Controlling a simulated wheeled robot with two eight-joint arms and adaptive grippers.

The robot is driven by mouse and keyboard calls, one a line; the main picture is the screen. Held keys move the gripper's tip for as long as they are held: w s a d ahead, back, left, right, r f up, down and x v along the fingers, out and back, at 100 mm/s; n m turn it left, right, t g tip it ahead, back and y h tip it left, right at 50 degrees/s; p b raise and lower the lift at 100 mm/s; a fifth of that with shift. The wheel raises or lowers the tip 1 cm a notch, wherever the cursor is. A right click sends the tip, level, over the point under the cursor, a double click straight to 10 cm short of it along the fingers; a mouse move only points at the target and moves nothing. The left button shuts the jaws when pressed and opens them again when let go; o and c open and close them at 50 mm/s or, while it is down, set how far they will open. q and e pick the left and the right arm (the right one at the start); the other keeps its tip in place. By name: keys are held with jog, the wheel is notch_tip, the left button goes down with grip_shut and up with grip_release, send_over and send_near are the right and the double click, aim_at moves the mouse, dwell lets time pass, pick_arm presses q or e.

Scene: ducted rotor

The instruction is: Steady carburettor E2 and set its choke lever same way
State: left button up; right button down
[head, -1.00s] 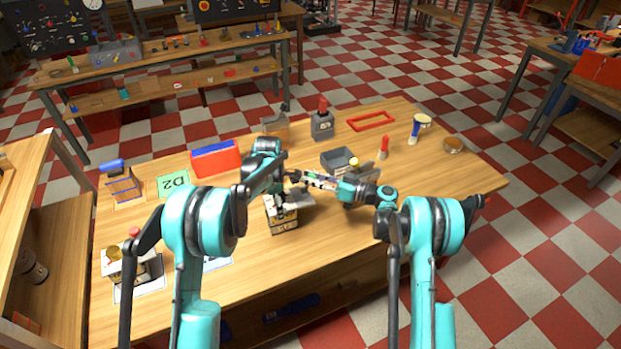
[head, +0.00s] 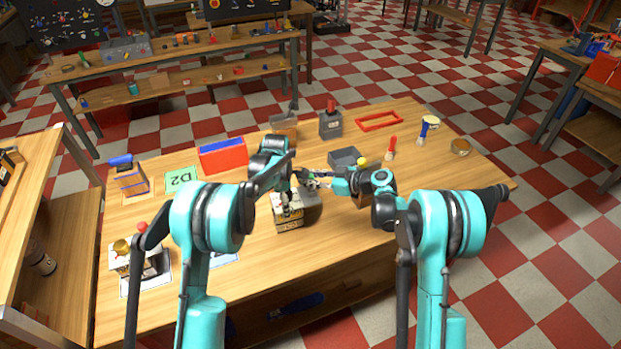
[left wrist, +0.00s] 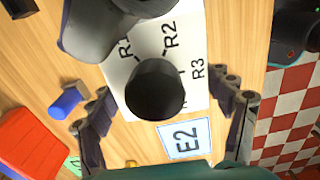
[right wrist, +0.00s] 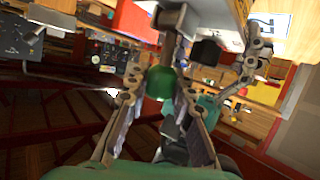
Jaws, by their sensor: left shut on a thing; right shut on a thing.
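Carburettor E2 (head: 289,214) stands on the wooden table near its middle, a pale block with a dark front band. My left gripper (head: 283,186) reaches down onto it from above. In the left wrist view its fingers lie either side of a white plate (left wrist: 196,98) marked R1, R2 and R3, with a black round part (left wrist: 155,90) over it and an E2 card (left wrist: 185,138) below. My right gripper (head: 312,182) comes in from the right, close beside the carburettor.
A similar unit (head: 135,262) stands at the table's left. A red bin (head: 222,157) stands at the left.

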jog(key=c, duration=1.3)
grip_release()
jog(key=shift+o, duration=0.2)
jog(key=v, duration=1.2)
pick_arm(q)
jog(key=o, duration=1.4)
jog(key=shift+o, duration=0.2)
